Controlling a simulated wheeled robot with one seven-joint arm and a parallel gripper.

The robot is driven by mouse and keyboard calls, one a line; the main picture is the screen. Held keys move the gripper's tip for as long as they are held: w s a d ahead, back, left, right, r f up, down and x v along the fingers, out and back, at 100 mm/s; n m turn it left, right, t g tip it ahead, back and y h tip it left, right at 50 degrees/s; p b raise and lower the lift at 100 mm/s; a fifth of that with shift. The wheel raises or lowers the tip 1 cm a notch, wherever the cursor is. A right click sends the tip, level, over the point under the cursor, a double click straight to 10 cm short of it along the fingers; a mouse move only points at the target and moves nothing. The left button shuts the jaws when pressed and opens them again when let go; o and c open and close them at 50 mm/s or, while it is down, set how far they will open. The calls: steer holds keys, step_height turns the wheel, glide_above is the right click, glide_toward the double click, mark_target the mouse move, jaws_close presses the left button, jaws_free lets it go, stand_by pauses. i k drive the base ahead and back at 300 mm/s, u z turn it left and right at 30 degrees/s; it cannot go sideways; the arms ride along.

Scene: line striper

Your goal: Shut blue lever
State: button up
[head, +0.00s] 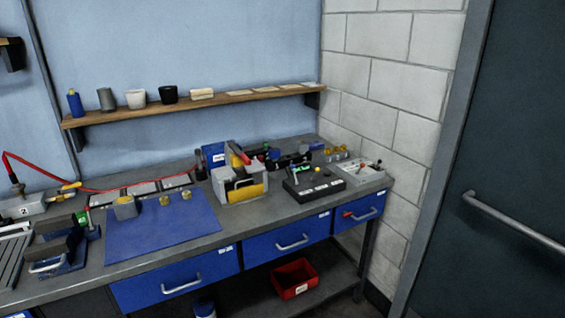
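I cannot clearly make out a blue lever in the head view. Small handles and valve-like parts stand on the grey workbench (230,222). A grey box marked 2 (30,206) at the left carries a yellow handle (70,187) and a red hose. A black box (313,184) at the right has a green part and a yellow knob on top. Dark and blue fittings (290,158) stand behind it, too small to read. A pale box with small parts (361,172) stands at the right end. My gripper is not in view.
A blue mat (165,235) holds a small block and brass pieces. A grey and yellow device (238,180) stands mid-bench. A vise (62,245) is at the left. A wooden shelf (225,102) hangs above. A red bin (295,279) sits below the blue drawers.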

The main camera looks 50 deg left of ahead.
mark_target(292, 165)
steer(key=u, duration=0.45)
steer(key=i, duration=1.15)
steer(key=u, duration=1.8)
steer(key=i, duration=0.9)
steer(key=u, duration=0.9)
steer(key=i, duration=0.5)
steer(key=z, duration=0.1)
